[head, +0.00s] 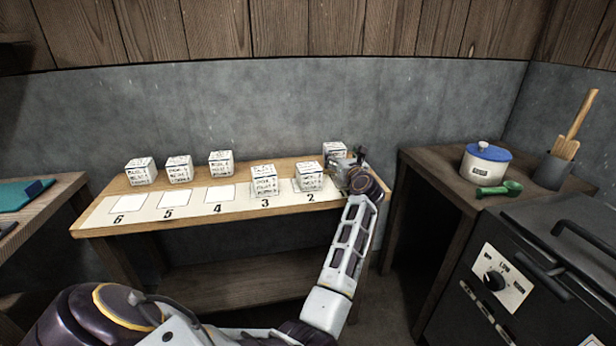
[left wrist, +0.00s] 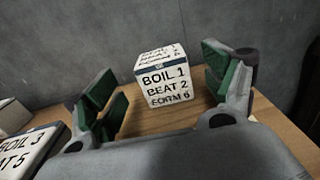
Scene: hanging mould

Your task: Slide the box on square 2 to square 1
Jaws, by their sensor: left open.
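Several white lettered boxes stand on the wooden table. The box on square 2 (head: 309,177) is just left of my left gripper (head: 346,168). Square 1 is hidden behind the gripper and arm at the table's right end. Another box (head: 334,149) stands at the back right, partly covered by the gripper. In the left wrist view a box reading BOIL 1, BEAT 2 (left wrist: 166,80) stands ahead, seen between the open green-padded fingers of my gripper (left wrist: 160,88). A box edge reading BOIL 3 (left wrist: 28,152) shows at lower left. The gripper holds nothing. My right gripper is not in view.
A box (head: 264,182) stands on square 3. Three boxes, one of them here (head: 179,169), stand behind squares 4 to 6, which are empty. A dark counter with a blue-lidded pot (head: 484,164) is to the right, beside a stove (head: 545,255). A grey wall (head: 300,105) backs the table.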

